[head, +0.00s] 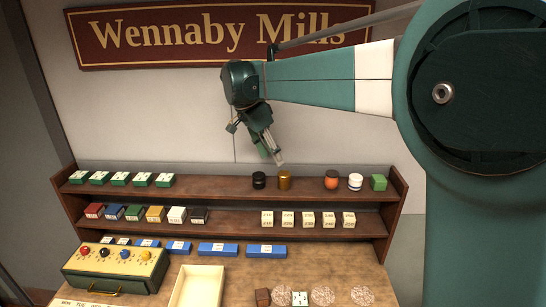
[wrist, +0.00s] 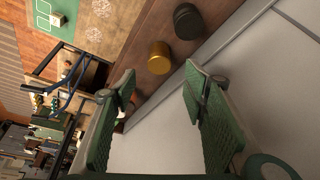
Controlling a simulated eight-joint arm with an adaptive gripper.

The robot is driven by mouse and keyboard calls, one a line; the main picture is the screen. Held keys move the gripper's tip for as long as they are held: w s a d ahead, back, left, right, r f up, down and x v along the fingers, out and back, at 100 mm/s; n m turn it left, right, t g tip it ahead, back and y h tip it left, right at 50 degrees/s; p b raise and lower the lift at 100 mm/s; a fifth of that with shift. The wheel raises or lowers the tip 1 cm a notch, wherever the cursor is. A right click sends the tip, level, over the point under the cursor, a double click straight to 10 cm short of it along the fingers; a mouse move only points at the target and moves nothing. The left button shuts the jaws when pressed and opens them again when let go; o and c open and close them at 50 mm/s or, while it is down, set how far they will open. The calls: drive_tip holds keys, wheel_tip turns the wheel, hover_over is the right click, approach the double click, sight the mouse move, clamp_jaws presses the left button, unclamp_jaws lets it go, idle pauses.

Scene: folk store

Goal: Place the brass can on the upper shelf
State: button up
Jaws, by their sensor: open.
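The brass can (head: 285,180) stands upright on the upper shelf (head: 220,183), just right of a black can (head: 259,180). In the wrist view the brass can (wrist: 159,58) rests on the wooden shelf board, with the black can (wrist: 187,21) beside it. My gripper (head: 277,160) hangs above the upper shelf near the brass can and does not touch it. In the wrist view my gripper (wrist: 158,84) is open, its green fingers spread with nothing between them. The brass can lies beyond the fingertips.
The lower shelf holds several coloured boxes (head: 155,214). A wall is behind the shelves. The shelf between is clear.

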drive_tip(key=shift+d, duration=0.1)
idle(0.7)
drive_tip(key=s+d+n+t+y, duration=0.25)
drive_tip(key=s+d+n, duration=0.35)
drive_tip(key=s+d, duration=1.25)
drive_tip(key=s+d+f+n, duration=0.2)
drive_tip(key=s+f, duration=0.2)
drive_tip(key=s, duration=0.3)
drive_tip(key=s+d+f+n+t+y, duration=0.1)
drive_tip(key=s+d+f, duration=0.1)
drive_tip(key=s, duration=0.5)
drive_tip(key=s+d+f+n+t, duration=0.1)
drive_tip(key=s+d+f+n, duration=0.1)
drive_tip(key=s+f, duration=0.3)
drive_tip(key=shift+s+d+f+n, duration=0.15)
drive_tip(key=shift+s+f+n, duration=0.2)
drive_tip(key=shift+s, duration=0.9)
